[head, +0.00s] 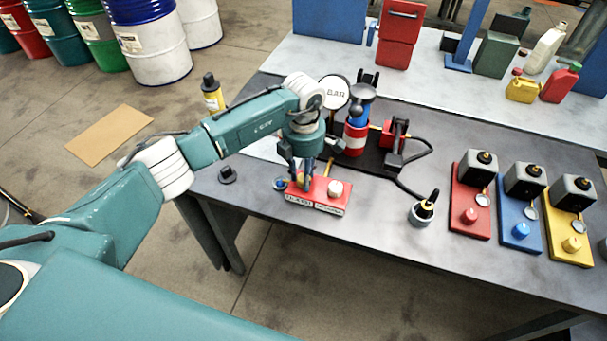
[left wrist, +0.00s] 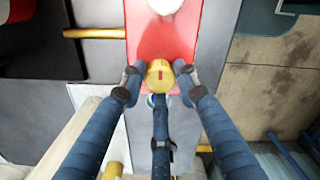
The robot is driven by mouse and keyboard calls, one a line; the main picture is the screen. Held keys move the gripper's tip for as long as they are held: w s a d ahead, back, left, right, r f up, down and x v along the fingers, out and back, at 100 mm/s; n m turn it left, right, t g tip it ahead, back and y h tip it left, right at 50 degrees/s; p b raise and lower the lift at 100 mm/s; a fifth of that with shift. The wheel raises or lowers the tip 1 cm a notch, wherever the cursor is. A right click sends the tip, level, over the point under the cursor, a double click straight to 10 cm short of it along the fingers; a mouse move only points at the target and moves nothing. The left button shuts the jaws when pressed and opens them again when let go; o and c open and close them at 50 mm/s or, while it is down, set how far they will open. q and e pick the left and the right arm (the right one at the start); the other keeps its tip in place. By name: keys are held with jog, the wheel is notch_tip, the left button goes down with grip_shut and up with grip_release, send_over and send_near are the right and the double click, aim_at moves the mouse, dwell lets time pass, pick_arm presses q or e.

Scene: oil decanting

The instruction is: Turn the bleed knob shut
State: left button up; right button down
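The yellow bleed knob (left wrist: 159,75), with a red mark on its top, sits on a red block (left wrist: 165,38) in the left wrist view. In the head view the red block (head: 322,192) stands at the table's near edge, and the fingers mostly hide the knob. My left gripper (head: 303,184) reaches down onto the block. In the left wrist view its fingers (left wrist: 159,78) are closed in around the knob, with a tip close against each side and a third finger below. My right gripper is not in view.
A red-and-blue cylinder (head: 356,135) and a round gauge (head: 335,92) stand behind. Red (head: 466,220), blue (head: 519,232) and yellow (head: 568,240) plates with valves are at the right. The table (head: 390,225) is clear in front of them.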

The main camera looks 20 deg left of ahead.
pick_arm(q)
jog(key=shift+c, duration=0.3)
jog(key=n+b, duration=0.2)
jog(key=n, duration=0.1)
jog(key=shift+f+n, duration=0.15)
jog(key=shift+n, duration=0.15)
jog(key=n+b, duration=0.2)
jog(key=n, duration=0.2)
jog(key=n+b, duration=0.2)
jog(key=n, duration=0.3)
jog(key=shift+n, duration=0.4)
jog(key=n+b, duration=0.1)
jog(key=n, duration=0.3)
jog(key=shift+n, duration=0.4)
jog(key=o, duration=1.2)
jog(key=shift+c, duration=0.2)
